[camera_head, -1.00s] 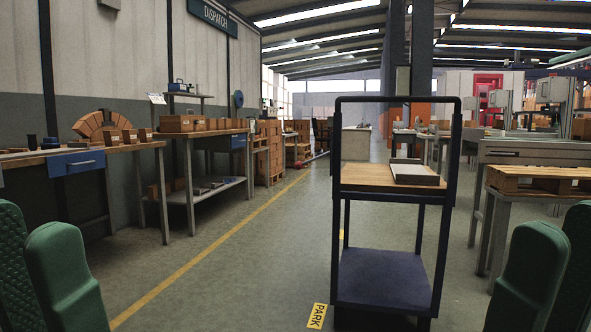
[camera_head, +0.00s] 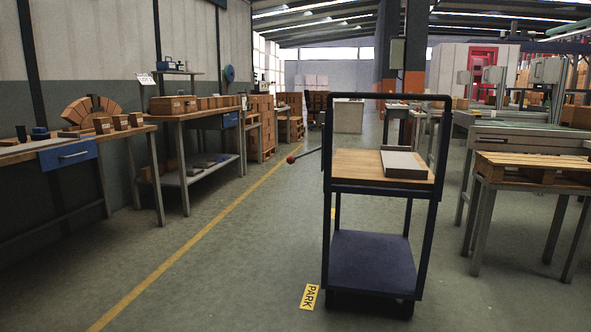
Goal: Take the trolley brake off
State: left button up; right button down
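The trolley (camera_head: 374,188) stands upright right of centre, with a dark blue frame, a wooden top deck and a dark lower deck. A thin lever with a red knob (camera_head: 291,159) sticks out from its left side, sloping slightly down to the left. This looks like the brake lever. A yellow PARK label (camera_head: 310,297) lies on the floor at the trolley's lower left. A flat grey-topped block (camera_head: 404,165) rests on the top deck. Neither of my grippers is in view. The trolley's wheels are mostly hidden in shadow.
Workbenches with bricks (camera_head: 178,112) line the left wall. A bench with a pallet (camera_head: 530,168) stands close on the right. A yellow floor line (camera_head: 190,246) runs along the aisle. The floor between the left benches and the trolley is clear.

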aim_at(291, 160)
jog(key=i+j, duration=0.2)
jog(key=i, duration=0.3)
jog(key=i+j, duration=0.2)
jog(key=i, duration=0.3)
jog(key=i+j, duration=0.2)
jog(key=i, duration=0.3)
jog(key=i+j, duration=0.2)
jog(key=i, duration=0.3)
